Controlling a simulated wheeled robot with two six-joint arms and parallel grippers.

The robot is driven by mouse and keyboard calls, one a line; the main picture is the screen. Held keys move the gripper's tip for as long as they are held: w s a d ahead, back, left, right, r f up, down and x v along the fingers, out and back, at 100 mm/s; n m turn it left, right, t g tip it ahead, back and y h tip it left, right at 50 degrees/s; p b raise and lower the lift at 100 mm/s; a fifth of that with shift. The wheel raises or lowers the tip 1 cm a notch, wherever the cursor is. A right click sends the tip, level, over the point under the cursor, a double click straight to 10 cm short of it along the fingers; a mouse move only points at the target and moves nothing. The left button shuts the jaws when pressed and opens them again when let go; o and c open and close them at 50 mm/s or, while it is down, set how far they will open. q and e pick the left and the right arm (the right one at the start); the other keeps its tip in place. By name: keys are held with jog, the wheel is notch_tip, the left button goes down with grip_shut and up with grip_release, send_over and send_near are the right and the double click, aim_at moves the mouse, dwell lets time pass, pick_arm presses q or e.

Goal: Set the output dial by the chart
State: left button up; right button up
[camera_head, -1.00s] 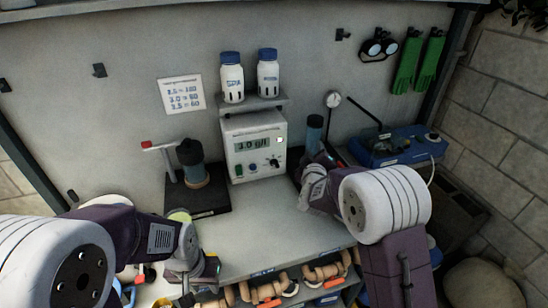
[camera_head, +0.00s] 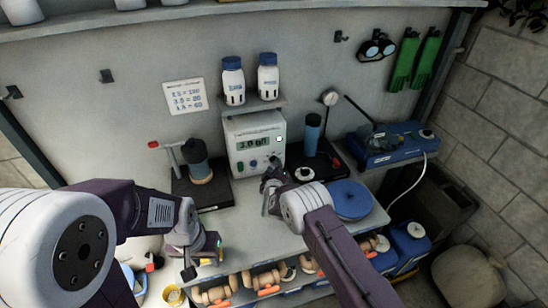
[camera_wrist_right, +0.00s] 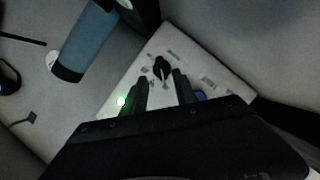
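The white control unit (camera_head: 238,124) stands against the back wall with a lit display (camera_head: 254,143); its digits are too blurred to read surely. Its black output dial (camera_wrist_right: 162,68) shows in the right wrist view, with a pointer knob. The chart (camera_head: 185,96) is a white card on the wall left of the unit, with several lines of figures. My right gripper (camera_wrist_right: 161,77) is open in front of the panel, its fingertips on either side of the dial's near end; contact cannot be told. My left gripper (camera_head: 188,272) hangs low at the bench's front left; its opening is unclear.
Two white bottles (camera_head: 233,82) stand on a shelf above the unit. A dark pump stand (camera_head: 202,188) is left of it, a blue cylinder (camera_head: 312,134) right. A blue lid (camera_head: 350,199) lies near my right arm. The bench middle is fairly clear.

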jog(key=x, duration=0.3)
jog(key=shift+w+f, duration=0.1)
jog(key=shift+f, duration=0.25)
jog(key=shift+r, duration=0.15)
grip_shut()
